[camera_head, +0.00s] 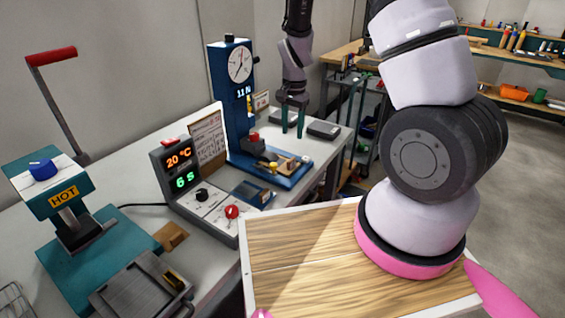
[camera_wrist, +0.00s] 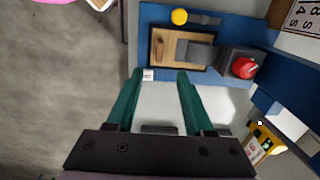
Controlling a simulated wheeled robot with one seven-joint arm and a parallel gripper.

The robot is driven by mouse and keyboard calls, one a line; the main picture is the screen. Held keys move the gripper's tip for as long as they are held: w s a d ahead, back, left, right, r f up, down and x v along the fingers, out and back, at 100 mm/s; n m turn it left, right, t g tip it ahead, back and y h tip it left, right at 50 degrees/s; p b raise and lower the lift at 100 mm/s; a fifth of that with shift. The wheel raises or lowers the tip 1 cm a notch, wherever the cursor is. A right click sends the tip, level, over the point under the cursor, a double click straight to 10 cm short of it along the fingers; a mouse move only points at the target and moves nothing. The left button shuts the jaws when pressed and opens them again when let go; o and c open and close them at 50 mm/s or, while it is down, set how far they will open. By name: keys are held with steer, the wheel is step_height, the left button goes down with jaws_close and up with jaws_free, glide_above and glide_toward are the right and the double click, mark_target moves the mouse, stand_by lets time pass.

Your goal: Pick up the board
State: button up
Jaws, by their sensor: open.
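A small tan flat piece, which looks like the board (camera_wrist: 168,60), lies in a dark-rimmed bed on the blue base of the press in the wrist view. A grey block covers part of it on the right. My gripper (camera_wrist: 160,74) is open and empty, its two teal fingers pointing towards the near edge of the blue base. In the head view my gripper (camera_head: 292,134) hangs behind and to the right of the blue press (camera_head: 238,85) with its dial. The board is too small to make out clearly there.
A red knob (camera_wrist: 243,67) stands right of the bed and a yellow knob (camera_wrist: 180,16) beyond it. On the grey bench are a control box (camera_head: 180,170), a teal HOT press (camera_head: 62,195) and dark flat pads (camera_head: 323,130). Grey floor lies left in the wrist view.

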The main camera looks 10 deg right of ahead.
glide_above(291, 159)
steer(key=f, duration=0.7)
steer(key=shift+d, duration=0.2)
steer(key=shift+a+f, duration=0.15)
steer(key=shift+f, duration=2.5)
jaws_close()
